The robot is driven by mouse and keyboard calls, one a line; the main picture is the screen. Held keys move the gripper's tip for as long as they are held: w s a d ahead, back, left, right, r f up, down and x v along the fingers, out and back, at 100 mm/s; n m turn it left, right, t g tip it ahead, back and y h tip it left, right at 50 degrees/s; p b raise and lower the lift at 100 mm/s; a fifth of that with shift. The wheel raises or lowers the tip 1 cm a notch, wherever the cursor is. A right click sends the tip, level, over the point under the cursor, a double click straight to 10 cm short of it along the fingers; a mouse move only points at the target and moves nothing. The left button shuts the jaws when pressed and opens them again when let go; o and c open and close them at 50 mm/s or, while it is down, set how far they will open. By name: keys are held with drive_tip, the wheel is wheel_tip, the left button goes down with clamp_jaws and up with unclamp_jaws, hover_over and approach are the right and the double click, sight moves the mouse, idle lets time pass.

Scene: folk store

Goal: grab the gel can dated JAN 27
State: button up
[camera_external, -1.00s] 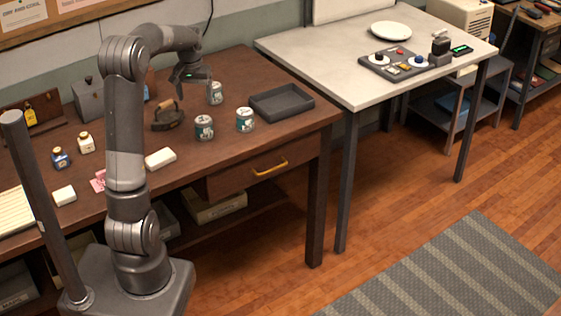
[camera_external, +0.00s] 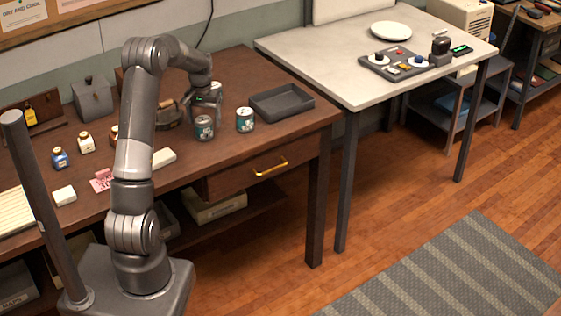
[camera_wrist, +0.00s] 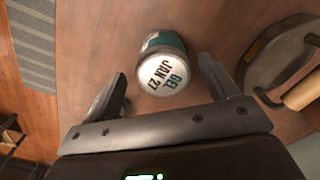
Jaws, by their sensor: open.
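In the wrist view, a can (camera_wrist: 163,73) with a white lid reading GEL JAN 27 and a teal label stands on the table. It lies just past and between the fingertips of my gripper (camera_wrist: 162,68), which is open and empty. In the external view, my gripper (camera_external: 204,103) hangs low over the dark wooden table. A teal-labelled can (camera_external: 204,128) just in front of it appears to be the same one. Another can (camera_external: 245,120) stands to its right. A third can (camera_external: 216,88) is partly hidden behind my gripper. The dates cannot be read there.
A dark iron (camera_external: 168,115) with a wooden handle sits close to the left; it shows at right in the wrist view (camera_wrist: 280,55). A grey tray (camera_external: 282,102) lies right of the cans. A white block (camera_external: 164,157) lies near the front edge.

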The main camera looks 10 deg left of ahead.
sight(204, 127)
drive_tip(key=f, duration=0.4)
drive_tip(key=shift+a+f, duration=0.2)
drive_tip(key=c, duration=1.1)
drive_tip(key=shift+c, duration=0.2)
drive_tip(key=shift+r, duration=0.15)
